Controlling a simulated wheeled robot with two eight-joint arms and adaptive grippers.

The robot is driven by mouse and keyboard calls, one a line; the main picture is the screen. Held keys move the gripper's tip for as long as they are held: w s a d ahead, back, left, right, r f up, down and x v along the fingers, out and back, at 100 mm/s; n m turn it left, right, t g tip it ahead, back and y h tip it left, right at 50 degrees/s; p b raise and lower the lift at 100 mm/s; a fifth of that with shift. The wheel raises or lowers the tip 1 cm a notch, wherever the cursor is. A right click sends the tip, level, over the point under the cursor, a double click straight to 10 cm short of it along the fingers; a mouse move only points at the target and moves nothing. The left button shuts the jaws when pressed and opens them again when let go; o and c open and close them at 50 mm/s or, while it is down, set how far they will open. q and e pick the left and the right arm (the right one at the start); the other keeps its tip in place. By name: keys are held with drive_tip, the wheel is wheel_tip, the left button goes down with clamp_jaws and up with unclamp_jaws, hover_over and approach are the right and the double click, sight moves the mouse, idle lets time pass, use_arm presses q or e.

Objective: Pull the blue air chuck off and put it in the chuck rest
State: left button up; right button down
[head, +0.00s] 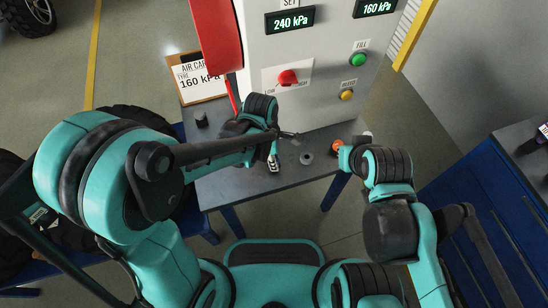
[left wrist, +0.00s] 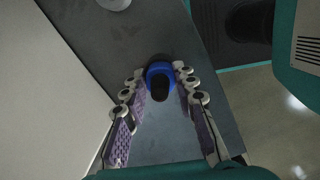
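In the left wrist view the blue air chuck (left wrist: 160,78), with a black end, is between the tips of my left gripper (left wrist: 160,74). The fingers are apart, with a narrow gap beside the chuck, and do not appear clamped on it. In the head view my left gripper (head: 274,160) is low over the grey bench top; the chuck is mostly hidden there by the gripper and arm. A small grey ring-shaped piece (head: 306,158) lies on the bench to its right; I cannot tell if it is the chuck rest. My right gripper (head: 346,157) is at the bench's right edge, its fingers unclear.
The grey bench (head: 240,187) has a dark cylinder (head: 201,119) at its left and an orange piece (head: 338,145) by my right gripper. The tester cabinet (head: 330,60) stands behind. A sign (head: 195,77) leans at the back left. A blue cabinet (head: 480,205) is at right.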

use_arm(q)
drive_tip(key=o, duration=0.5)
wheel_tip(320, 180, up, 12)
drive_tip(key=a, duration=0.2)
drive_tip(key=s+a+r+m+t, duration=0.1)
drive_tip(key=s+a+m+t, duration=0.1)
drive_tip(key=a+m, duration=0.6)
drive_tip(key=s+a+r+m+t+y, duration=0.1)
drive_tip(key=s+a+m+t, duration=0.2)
drive_tip(key=a+m+t, duration=0.2)
drive_tip(key=a+m, duration=0.3)
drive_tip(key=m, duration=0.2)
